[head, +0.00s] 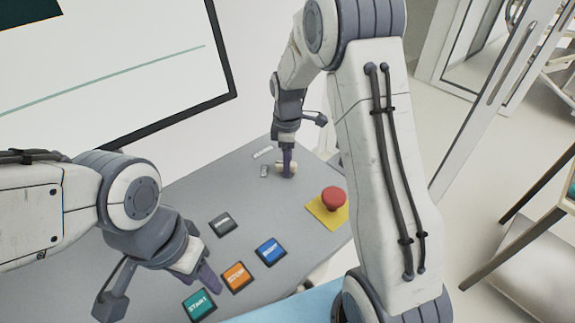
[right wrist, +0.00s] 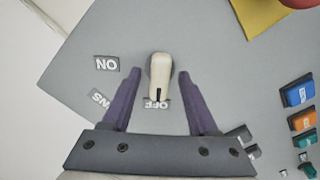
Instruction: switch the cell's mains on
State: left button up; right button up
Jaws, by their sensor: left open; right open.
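The mains switch is a cream rotary knob (right wrist: 159,72) on the grey panel. In the right wrist view its black-marked end points at the OFF label (right wrist: 164,103); the ON label (right wrist: 106,64) is to its left. My right gripper (right wrist: 157,77) is open, with one dark finger on each side of the knob and visible gaps between. In the head view the right gripper (head: 287,160) is over the knob (head: 281,168), partly hiding it. My left gripper (head: 160,292) is open and empty at the lower left, near the teal button.
A red mushroom button (head: 333,198) on a yellow plate (head: 325,216) is right of the knob. Black (head: 223,224), blue (head: 270,252), orange (head: 237,277) and teal (head: 199,304) buttons sit nearer. A large screen (head: 110,70) stands behind the panel.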

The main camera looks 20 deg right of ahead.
grip_shut()
jog(key=shift+m, duration=0.3)
jog(key=m, duration=0.3)
jog(key=shift+m, duration=0.3)
jog(key=m, duration=0.4)
jog(key=shift+m+p, duration=0.3)
jog(key=shift+p, duration=0.05)
jog(key=m, duration=0.4)
jog(key=shift+m, duration=2.5)
